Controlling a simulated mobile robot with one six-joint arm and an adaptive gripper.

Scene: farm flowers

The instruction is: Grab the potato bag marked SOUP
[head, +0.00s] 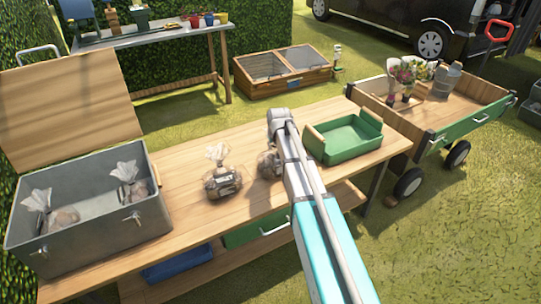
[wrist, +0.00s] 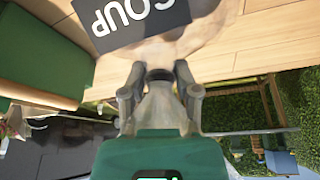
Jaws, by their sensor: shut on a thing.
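The potato bag marked SOUP (wrist: 185,46) fills the top of the wrist view, its dark label reading "SOUP" upside down. My gripper (wrist: 158,74) is shut on the gathered neck of this bag. In the head view the bag (head: 266,163) shows only partly beside my arm, over the wooden table (head: 190,208); my arm hides the rest and the gripper's fingers. I cannot tell whether it touches the tabletop. A second clear potato bag (head: 222,181) with a dark label stands upright on the table to its left, apart from it.
A metal chest (head: 95,238) with an open wooden lid (head: 70,105) stands at the left with two bags inside. A green tray (head: 345,140) is on the table just right of my arm. A cart (head: 470,105) with flowers stands beyond the table's right end.

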